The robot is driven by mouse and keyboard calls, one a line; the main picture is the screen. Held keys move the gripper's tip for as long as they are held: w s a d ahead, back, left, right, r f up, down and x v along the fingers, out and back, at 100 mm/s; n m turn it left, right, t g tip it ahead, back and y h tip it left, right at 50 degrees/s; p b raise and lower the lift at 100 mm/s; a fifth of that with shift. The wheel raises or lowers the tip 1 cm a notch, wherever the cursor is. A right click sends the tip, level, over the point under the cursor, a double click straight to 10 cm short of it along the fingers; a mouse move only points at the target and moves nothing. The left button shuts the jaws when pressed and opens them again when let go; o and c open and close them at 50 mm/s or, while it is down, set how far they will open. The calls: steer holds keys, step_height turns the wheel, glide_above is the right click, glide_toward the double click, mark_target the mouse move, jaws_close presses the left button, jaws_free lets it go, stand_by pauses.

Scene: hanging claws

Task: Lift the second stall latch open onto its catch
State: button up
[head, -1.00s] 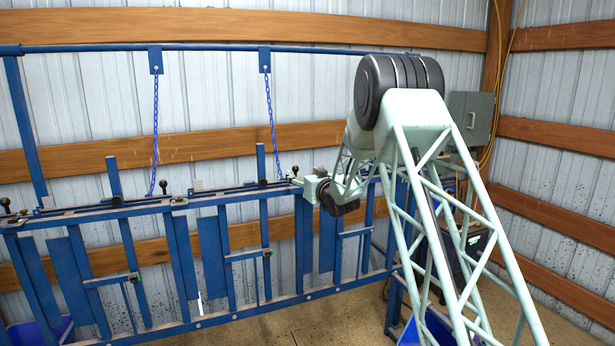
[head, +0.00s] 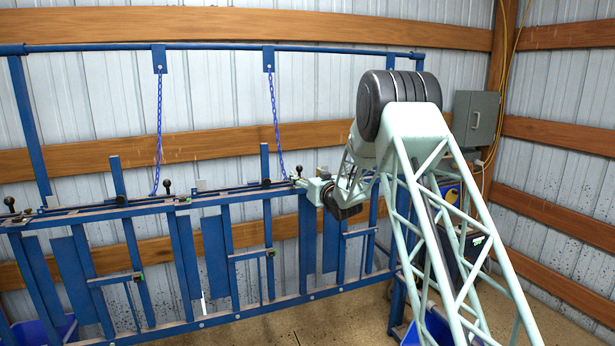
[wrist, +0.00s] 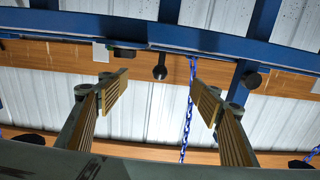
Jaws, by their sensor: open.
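A latch with a black ball knob (head: 299,170) stands on the top rail (head: 230,195) of the blue stall front, close by my gripper (head: 303,183). Two similar knobs stand farther left, one in the middle (head: 167,184) and one at the far left (head: 9,201). I cannot tell for sure which latch counts as second. In the wrist view, which looks upside down, my gripper (wrist: 162,98) is open and empty. A black knob (wrist: 160,71) shows between and beyond its two fingers, apart from both. Catches are too small to make out.
A blue chain (head: 276,115) hangs from the overhead bar beside the nearest knob; a chain also shows by the right finger in the wrist view (wrist: 187,115). Another chain (head: 158,130) hangs farther left. A grey box (head: 475,118) is on the back wall.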

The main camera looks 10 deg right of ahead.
mark_target(301, 170)
steer(key=shift+w+a+p, duration=0.25)
steer(key=shift+w+p, duration=0.4)
steer(key=shift+w, duration=0.7)
steer(key=shift+w+a+p, duration=0.25)
steer(key=shift+w+p, duration=0.45)
steer(key=shift+w, duration=0.7)
steer(key=shift+w+a+p, duration=0.25)
steer(key=shift+w+p, duration=0.4)
steer(key=shift+w, duration=0.7)
steer(key=shift+c, duration=0.5)
steer(key=c, duration=1.8)
steer(key=shift+o, duration=0.2)
steer(key=shift+n, duration=0.9)
steer(key=shift+s+a+r+b, duration=0.1)
steer(key=shift+a+r, duration=0.15)
steer(key=shift+r, duration=0.9)
steer(key=shift+w+a+r+b, duration=0.1)
steer(key=shift+a+r, duration=0.15)
steer(key=shift+r, duration=0.9)
steer(key=shift+s+a+r+b, duration=0.1)
steer(key=shift+a+r, duration=0.15)
steer(key=shift+r, duration=0.9)
steer(key=shift+r, duration=0.15)
